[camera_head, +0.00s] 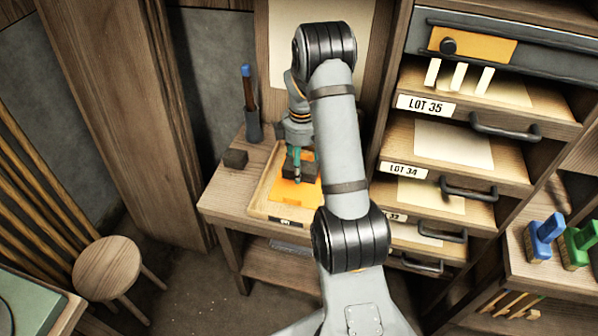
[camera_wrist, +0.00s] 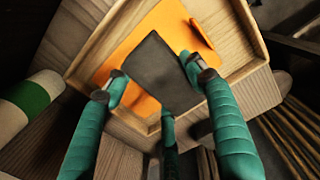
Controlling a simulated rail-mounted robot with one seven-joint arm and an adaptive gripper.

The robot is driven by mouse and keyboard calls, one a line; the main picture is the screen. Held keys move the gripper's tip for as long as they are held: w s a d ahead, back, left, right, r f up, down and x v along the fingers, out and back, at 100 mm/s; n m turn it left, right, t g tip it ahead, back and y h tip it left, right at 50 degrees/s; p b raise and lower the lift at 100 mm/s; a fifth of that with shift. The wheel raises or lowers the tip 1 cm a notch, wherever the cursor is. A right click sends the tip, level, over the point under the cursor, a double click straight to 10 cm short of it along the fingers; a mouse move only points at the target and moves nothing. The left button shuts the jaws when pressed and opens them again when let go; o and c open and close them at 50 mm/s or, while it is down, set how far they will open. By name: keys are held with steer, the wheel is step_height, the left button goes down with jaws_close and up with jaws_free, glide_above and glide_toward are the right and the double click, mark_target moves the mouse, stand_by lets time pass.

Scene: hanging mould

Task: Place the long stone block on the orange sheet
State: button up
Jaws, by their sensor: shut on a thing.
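The dark grey stone block (camera_head: 302,168) is over the orange sheet (camera_head: 286,192). The sheet lies in a shallow wooden tray (camera_head: 262,198) on the small table. My gripper (camera_head: 297,160), with teal fingers, points down at the block, partly hidden by my arm. In the wrist view the fingers (camera_wrist: 156,76) are shut on the block (camera_wrist: 160,78), with a fingertip at each side. Orange sheet (camera_wrist: 163,18) shows around the block, inside the tray's rim. I cannot tell whether the block touches the sheet or is just above it.
A smaller dark block (camera_head: 235,158) sits on the table left of the tray. A blue-handled tool (camera_head: 247,88) stands in a holder behind it. Open drawers (camera_head: 450,145) rise close on the right. A round stool (camera_head: 107,267) stands on the floor at left.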

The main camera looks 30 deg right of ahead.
steer(key=shift+w+a+f, duration=0.2)
steer(key=shift+w+f, duration=0.15)
steer(key=shift+f+p, duration=0.4)
steer(key=shift+f, duration=1.5)
steer(key=shift+f, duration=0.15)
steer(key=o, duration=1.6)
steer(key=shift+o, duration=0.3)
step_height(320, 180, up, 12)
steer(key=shift+r+b, duration=0.15)
steer(key=shift+b, duration=0.45)
